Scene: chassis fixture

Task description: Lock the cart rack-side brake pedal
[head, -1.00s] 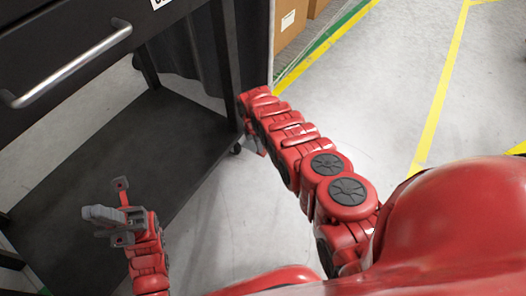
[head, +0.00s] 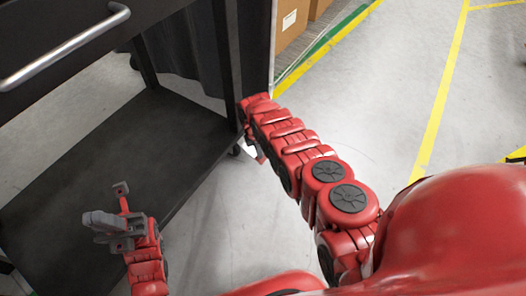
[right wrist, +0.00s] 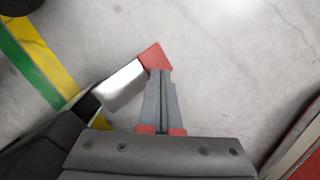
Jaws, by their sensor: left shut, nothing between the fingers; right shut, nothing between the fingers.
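The brake pedal shows in the right wrist view as a silver metal lever (right wrist: 122,86) with a red end (right wrist: 155,57). My right gripper (right wrist: 161,73) is shut and empty, its fingertips at the red end in the picture; I cannot tell whether they touch it. In the head view my right arm reaches down to the near corner of the black cart (head: 115,135), and the arm largely hides that hand and the pedal. A dark caster (head: 235,150) shows beside it. My left gripper (head: 112,222) is shut and empty, in front of the cart's lower shelf.
The cart's drawer has a metal handle (head: 65,48). Cardboard boxes (head: 292,32) stand behind the cart's right post. Yellow floor lines (head: 440,100) and a green-yellow strip (right wrist: 35,65) mark the floor. The grey floor right of the cart is clear.

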